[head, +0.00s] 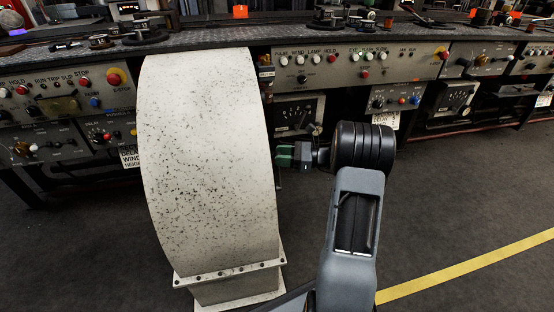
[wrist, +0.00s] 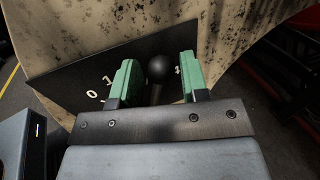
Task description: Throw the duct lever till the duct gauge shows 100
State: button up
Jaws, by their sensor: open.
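The lever shows in the wrist view as a black ball knob (wrist: 158,69) on a short dark shaft, beside a dark plate (wrist: 62,82) with white marks such as 0 and 1. My gripper (wrist: 158,60) has its green fingers apart, one on each side of the knob, with visible gaps. In the head view my gripper (head: 287,156) is at the right edge of the large speckled white duct (head: 205,160); the lever is hidden there. I cannot pick out a gauge reading 100; a dial panel (head: 297,113) behind is too small to read.
A long bench (head: 330,36) with knobs, buttons and dials runs across the back. The duct stands on a bolted foot (head: 235,280) at front left. Dark floor (head: 460,200) with a yellow line (head: 470,266) is clear at the right.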

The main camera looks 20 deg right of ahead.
jog(key=shift+x, duration=0.85)
jog(key=shift+c, duration=0.3)
grip_shut()
